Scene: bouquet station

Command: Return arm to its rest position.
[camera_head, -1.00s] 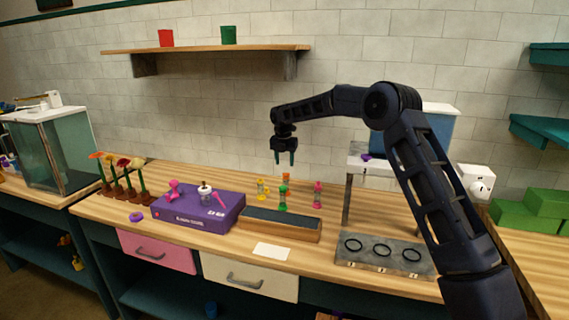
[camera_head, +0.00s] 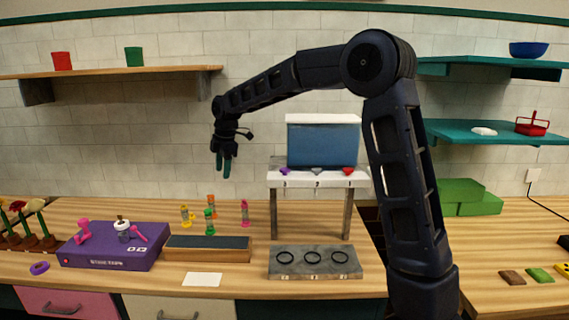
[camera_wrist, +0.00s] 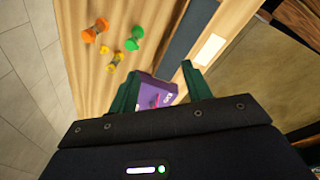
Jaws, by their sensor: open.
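My gripper (camera_head: 223,166) hangs from my dark arm above the back of the wooden counter (camera_head: 210,287), near the tiled wall. Its two green fingers are apart and nothing is between them. It also shows in the wrist view (camera_wrist: 163,82), with the fingers parted over the counter. The small hourglass-like coloured pieces stand below it: a yellow one (camera_head: 187,215), a green one (camera_head: 209,221), an orange one (camera_head: 211,203) and a pink one (camera_head: 245,213). My gripper touches none of them.
A purple box (camera_head: 113,247) bears pink items and a white jar. A dark-topped wooden tray (camera_head: 207,247) and a ringed grey plate (camera_head: 314,262) lie in front. A stand with a blue bin (camera_head: 322,142) is right of my gripper. Shelves (camera_head: 130,71) line the wall.

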